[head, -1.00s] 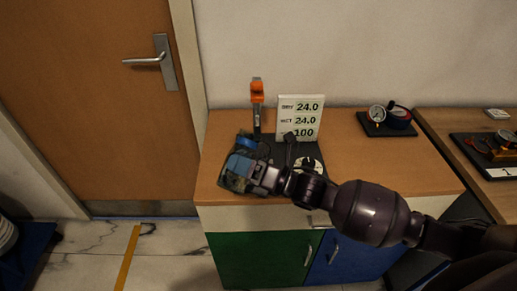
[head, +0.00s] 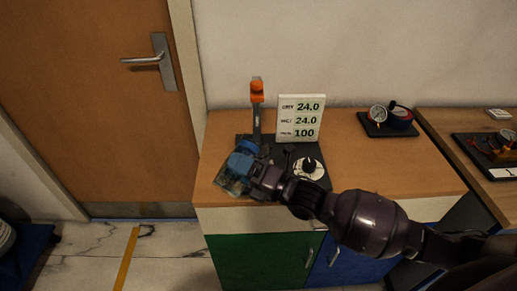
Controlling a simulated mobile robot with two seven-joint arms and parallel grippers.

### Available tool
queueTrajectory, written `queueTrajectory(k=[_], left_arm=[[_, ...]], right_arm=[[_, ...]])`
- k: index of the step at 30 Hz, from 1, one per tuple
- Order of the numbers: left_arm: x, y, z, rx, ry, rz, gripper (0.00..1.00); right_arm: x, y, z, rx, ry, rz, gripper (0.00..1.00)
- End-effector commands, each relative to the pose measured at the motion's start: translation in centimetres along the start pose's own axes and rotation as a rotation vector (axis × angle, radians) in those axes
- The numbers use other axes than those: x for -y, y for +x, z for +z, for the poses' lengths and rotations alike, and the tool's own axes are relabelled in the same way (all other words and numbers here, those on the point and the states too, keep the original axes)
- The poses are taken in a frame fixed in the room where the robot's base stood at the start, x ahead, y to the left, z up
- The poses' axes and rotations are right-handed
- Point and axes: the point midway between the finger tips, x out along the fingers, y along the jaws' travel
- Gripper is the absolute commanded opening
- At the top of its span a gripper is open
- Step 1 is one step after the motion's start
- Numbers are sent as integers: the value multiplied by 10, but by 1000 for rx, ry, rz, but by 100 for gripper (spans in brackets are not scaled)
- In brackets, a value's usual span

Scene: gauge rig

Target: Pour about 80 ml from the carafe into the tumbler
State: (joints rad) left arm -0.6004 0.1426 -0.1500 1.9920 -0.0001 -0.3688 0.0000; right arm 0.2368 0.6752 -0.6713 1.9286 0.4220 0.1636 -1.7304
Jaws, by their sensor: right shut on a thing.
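My right gripper (head: 257,174) is shut on a clear, glass-like vessel (head: 231,184), which I take for the carafe. It is at the left front of the wooden cabinet top and looks tilted. A blue piece (head: 242,155) shows at its upper side; I cannot tell whether it is part of the vessel or a separate thing behind it. I cannot make out a tumbler; the gripper and vessel hide part of the top. The level inside is too small to read. My left gripper is not in view.
Behind stand an orange-topped post (head: 257,105) and a white display (head: 300,118) reading 24.0, 24.0, 100. A black plate with a white dial (head: 309,168) lies close to my right gripper. A gauge on a dark base (head: 388,124) is at the back right. The top's middle right is clear.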

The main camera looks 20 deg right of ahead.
Motion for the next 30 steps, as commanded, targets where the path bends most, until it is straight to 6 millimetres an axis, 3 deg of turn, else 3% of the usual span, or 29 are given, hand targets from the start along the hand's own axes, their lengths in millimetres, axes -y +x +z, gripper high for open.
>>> queueTrajectory(k=[30], left_arm=[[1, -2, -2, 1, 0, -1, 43]], right_arm=[[-6, 1, 4, 15, 67, 2, 34]])
